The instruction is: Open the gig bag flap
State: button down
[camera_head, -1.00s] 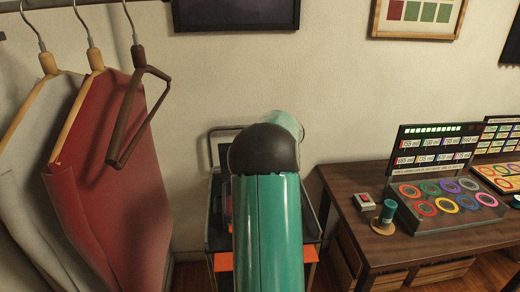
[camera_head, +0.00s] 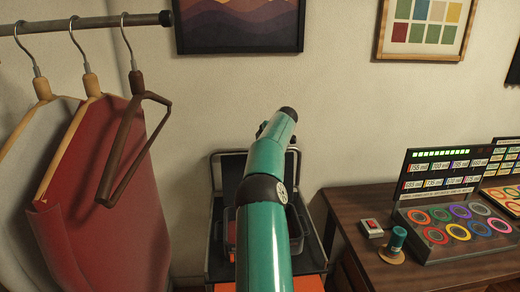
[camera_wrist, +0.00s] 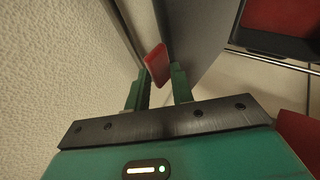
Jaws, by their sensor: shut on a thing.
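In the wrist view my gripper (camera_wrist: 162,86) has its two green fingers around a small red tab (camera_wrist: 154,62), shut on it. A grey panel (camera_wrist: 200,28), perhaps the flap, runs up just behind and right of the tab; I cannot tell how the two join.
A wooden desk (camera_head: 345,206) with a red-button box (camera_head: 371,228), a teal spool (camera_head: 397,240) and a button console (camera_head: 450,226) stands right. Hangers with a red cloth (camera_head: 125,200) hang left. An orange surface (camera_head: 300,284) shows below the case.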

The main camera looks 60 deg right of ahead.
jog(key=shift+w+d+f, duration=0.55)
jog(key=shift+w+d, duration=0.1)
jog(key=shift+d, duration=0.1)
jog(key=c, duration=1.5)
grip_release()
jog(key=shift+r, duration=0.1)
jog(key=v, duration=1.4)
jog(key=shift+w+r, duration=0.1)
jog(key=shift+w, duration=0.05)
